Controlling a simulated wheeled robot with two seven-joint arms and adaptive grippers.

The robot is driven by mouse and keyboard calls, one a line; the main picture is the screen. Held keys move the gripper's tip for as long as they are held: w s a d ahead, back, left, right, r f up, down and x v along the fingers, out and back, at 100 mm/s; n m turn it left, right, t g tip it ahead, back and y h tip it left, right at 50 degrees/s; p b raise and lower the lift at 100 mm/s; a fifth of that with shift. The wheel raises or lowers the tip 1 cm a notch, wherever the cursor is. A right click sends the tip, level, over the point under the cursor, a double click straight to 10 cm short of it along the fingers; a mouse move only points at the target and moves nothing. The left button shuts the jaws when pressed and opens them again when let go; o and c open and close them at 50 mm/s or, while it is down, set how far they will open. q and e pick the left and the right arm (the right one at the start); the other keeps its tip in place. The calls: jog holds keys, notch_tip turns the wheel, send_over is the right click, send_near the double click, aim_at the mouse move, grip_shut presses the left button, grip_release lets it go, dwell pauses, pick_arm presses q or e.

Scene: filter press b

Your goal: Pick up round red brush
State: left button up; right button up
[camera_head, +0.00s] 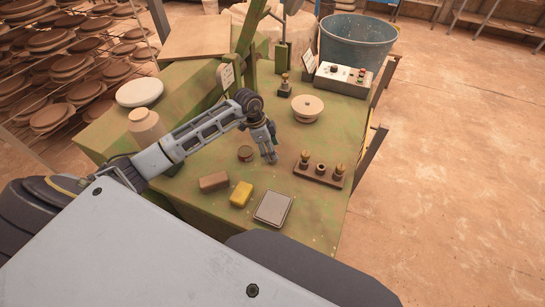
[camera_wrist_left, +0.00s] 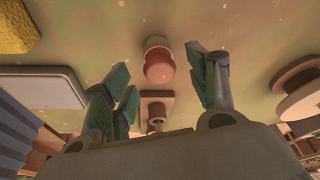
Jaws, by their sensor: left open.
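The round red brush (camera_head: 245,153) is a small, low, dark reddish round piece standing on the green table. In the left wrist view it appears as a reddish round knob (camera_wrist_left: 159,68) on a paler base, framed between the fingers. My left gripper (camera_head: 271,157) is just to the right of the brush in the head view, low over the table. Its fingers (camera_wrist_left: 161,66) are spread apart, with nothing held between them. I cannot tell the exact height gap to the brush. My right gripper is not in view.
A yellow sponge (camera_head: 241,194), brown block (camera_head: 213,182) and grey plate (camera_head: 273,208) lie along the near edge. A wooden holder with brass pieces (camera_head: 320,170) stands right, a pale disc (camera_head: 307,107) behind. A cream jar (camera_head: 146,127) stands by my left arm.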

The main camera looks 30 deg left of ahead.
pick_arm(q)
jog(key=shift+x, duration=2.3)
jog(key=shift+s+a, duration=0.15)
jog(key=shift+a, duration=0.1)
jog(key=c, duration=1.1)
